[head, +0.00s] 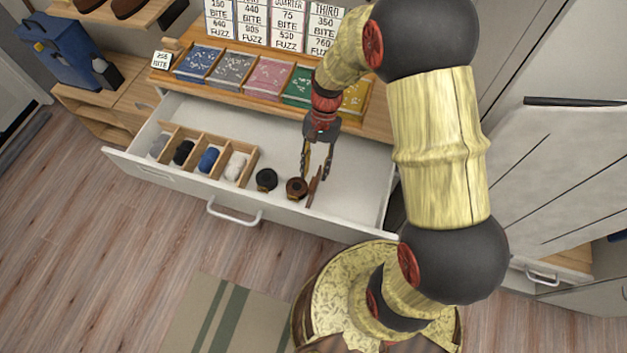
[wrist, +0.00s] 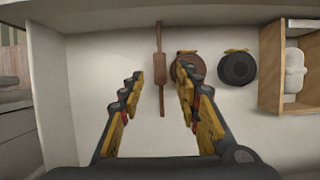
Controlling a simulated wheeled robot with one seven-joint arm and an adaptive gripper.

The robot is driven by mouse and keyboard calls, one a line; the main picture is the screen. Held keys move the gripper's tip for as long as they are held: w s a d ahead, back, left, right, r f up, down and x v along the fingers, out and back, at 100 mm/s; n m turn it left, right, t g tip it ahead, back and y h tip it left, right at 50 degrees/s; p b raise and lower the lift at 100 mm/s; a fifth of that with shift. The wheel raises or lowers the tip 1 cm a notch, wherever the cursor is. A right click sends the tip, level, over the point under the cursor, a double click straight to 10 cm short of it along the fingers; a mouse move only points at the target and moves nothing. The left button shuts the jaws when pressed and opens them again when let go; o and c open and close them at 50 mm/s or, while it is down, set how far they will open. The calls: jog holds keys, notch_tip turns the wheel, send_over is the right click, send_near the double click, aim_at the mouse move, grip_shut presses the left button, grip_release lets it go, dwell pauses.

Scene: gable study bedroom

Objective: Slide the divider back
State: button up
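A thin dark-brown piece with a wider middle, which looks like the divider (head: 314,187), is in the open white drawer (head: 345,190). It lies just right of a round brown item (head: 297,188) in the head view. In the wrist view the divider (wrist: 160,68) runs up and down the picture, with the round brown item (wrist: 188,68) close on its right. My gripper (head: 316,172) is open and points down into the drawer. In the wrist view its fingertips (wrist: 160,74) appear on either side of the divider, with nothing clearly held. Whether they touch it I cannot tell.
A round black item (head: 267,180) lies left of the brown one. A wooden compartment box (head: 206,143) with several rolled items fills the drawer's left part. A wooden tray of coloured packets (head: 210,80) stands on the top behind. The drawer's right part is bare.

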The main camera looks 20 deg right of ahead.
aim_at(313, 182)
jog(key=shift+b+x, duration=0.6)
jog(key=shift+x, duration=1.6)
jog(key=c, duration=0.8)
grip_shut()
